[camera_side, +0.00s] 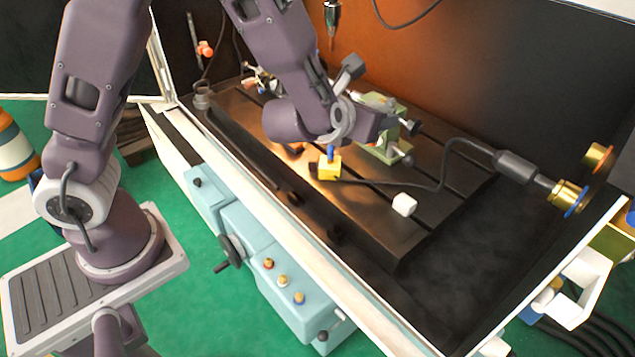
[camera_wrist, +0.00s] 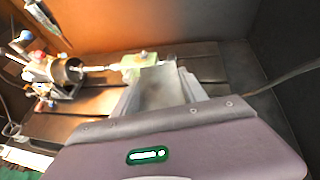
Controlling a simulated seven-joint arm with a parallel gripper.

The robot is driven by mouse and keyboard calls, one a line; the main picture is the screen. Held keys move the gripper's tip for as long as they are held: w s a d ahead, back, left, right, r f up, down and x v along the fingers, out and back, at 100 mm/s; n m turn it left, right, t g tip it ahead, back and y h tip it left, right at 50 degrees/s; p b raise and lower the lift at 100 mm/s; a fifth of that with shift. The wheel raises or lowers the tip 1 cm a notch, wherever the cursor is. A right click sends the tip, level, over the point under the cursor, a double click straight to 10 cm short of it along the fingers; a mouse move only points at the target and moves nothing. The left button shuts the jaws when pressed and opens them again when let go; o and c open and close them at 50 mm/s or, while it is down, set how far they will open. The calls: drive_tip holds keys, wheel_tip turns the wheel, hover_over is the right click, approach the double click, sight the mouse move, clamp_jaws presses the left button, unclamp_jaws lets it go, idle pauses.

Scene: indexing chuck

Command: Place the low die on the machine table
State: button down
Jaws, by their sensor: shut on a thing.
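My gripper (camera_side: 372,125) reaches in over the machine table (camera_side: 445,205) from the left in the side view, close to a green fixture. In the wrist view my gripper (camera_wrist: 160,72) is shut on a flat grey piece (camera_wrist: 155,90) between its fingers. I cannot tell from its shape whether this piece is the low die. The gripper hides most of the piece in the side view.
The green fixture (camera_side: 390,150) stands beside my gripper. A round chuck (camera_wrist: 68,70) with a thin rod shows left in the wrist view. A spindle tip (camera_side: 332,15) hangs above the table. A black cable (camera_side: 445,165) crosses it to the right. The table's front right has bare room.

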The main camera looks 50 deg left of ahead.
drive_tip(key=s+a+r+n+y, duration=0.1)
drive_tip(key=s+a+r, duration=0.2)
drive_tip(key=s+a, duration=0.2)
drive_tip(key=a, duration=0.3)
drive_tip(key=shift+a+g, duration=0.25)
drive_tip(key=shift+g, duration=0.05)
drive_tip(key=shift+m+h, duration=0.5)
drive_tip(key=w+d+f, duration=0.1)
drive_tip(key=d, duration=0.2)
drive_tip(key=w+d+f, duration=0.1)
drive_tip(key=w+d, duration=0.1)
drive_tip(key=d, duration=0.1)
drive_tip(key=w+d+f, duration=0.1)
drive_tip(key=w+d, duration=0.1)
drive_tip(key=d, duration=0.1)
drive_tip(key=shift+w+d+f, duration=0.1)
drive_tip(key=shift+d+f, duration=0.05)
drive_tip(key=w+d+f+h, duration=0.15)
drive_tip(key=d+f, duration=0.25)
drive_tip(key=d, duration=0.4)
drive_tip(key=m+h, duration=0.1)
drive_tip(key=m, duration=0.1)
hover_over(449, 286)
wheel_tip(449, 286, down, 10)
drive_tip(key=shift+f, duration=4.95)
drive_tip(key=shift+f, duration=0.15)
drive_tip(key=c, duration=0.6)
unclamp_jaws()
drive_tip(key=shift+a+f, duration=0.1)
